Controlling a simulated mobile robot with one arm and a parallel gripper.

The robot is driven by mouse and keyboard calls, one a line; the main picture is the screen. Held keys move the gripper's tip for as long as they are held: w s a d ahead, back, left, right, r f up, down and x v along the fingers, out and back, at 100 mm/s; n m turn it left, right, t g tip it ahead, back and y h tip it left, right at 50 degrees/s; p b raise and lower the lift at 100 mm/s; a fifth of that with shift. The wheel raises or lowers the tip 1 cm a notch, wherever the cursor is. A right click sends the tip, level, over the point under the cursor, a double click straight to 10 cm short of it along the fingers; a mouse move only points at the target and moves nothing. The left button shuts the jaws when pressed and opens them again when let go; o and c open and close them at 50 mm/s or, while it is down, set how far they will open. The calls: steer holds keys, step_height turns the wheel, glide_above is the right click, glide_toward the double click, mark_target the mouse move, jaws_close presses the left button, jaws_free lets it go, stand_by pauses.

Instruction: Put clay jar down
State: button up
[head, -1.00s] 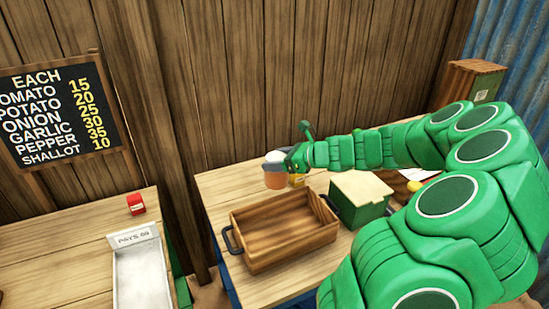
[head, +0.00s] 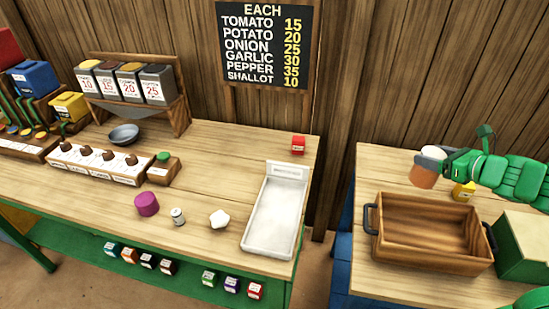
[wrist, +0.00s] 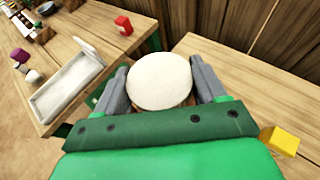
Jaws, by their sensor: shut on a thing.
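The clay jar (head: 422,177) is orange-brown with a pale round top. In the head view it is at the back of the right-hand table (head: 384,167), behind the wooden crate. My gripper (head: 434,158) is shut on it from the right. In the wrist view the jar's white top (wrist: 159,80) sits between the two grey fingers of my gripper (wrist: 163,88). The jar looks upright. I cannot tell whether its base touches the table. Its lower part is mostly hidden in the wrist view.
The wooden crate (head: 425,262) with dark handles is in front of the jar. A yellow box (head: 463,191) and a green box (head: 525,250) are to the right. A gap separates the left table, with its white tray (head: 272,222) and red box (head: 298,144).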

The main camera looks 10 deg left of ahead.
steer(key=w+a+n+g+y, duration=0.1)
steer(key=w+a+n+g, duration=0.1)
steer(key=a, duration=1.2)
steer(key=w+a+n+g+y, duration=0.2)
steer(key=w+a, duration=0.1)
steer(key=a, duration=1.1)
steer(key=s+a+n+g+y, duration=0.15)
steer(key=s+a, duration=0.35)
steer(key=a, duration=0.9)
steer(key=s+a+n+g, duration=0.3)
steer(key=s+a, duration=0.1)
steer(key=a, duration=1)
steer(key=shift+w+a+f, duration=1.35)
steer(key=shift+w+f, duration=0.5)
steer(key=shift+f, duration=0.25)
steer(key=shift+w+a+f, duration=1.35)
steer(key=shift+w+f, duration=0.45)
steer(key=shift+f, duration=0.3)
steer(key=shift+w+a+f, duration=1.35)
steer(key=shift+w+f, duration=0.5)
steer(key=shift+f, duration=0.25)
steer(key=shift+f, duration=0.15)
steer(key=o, duration=1.6)
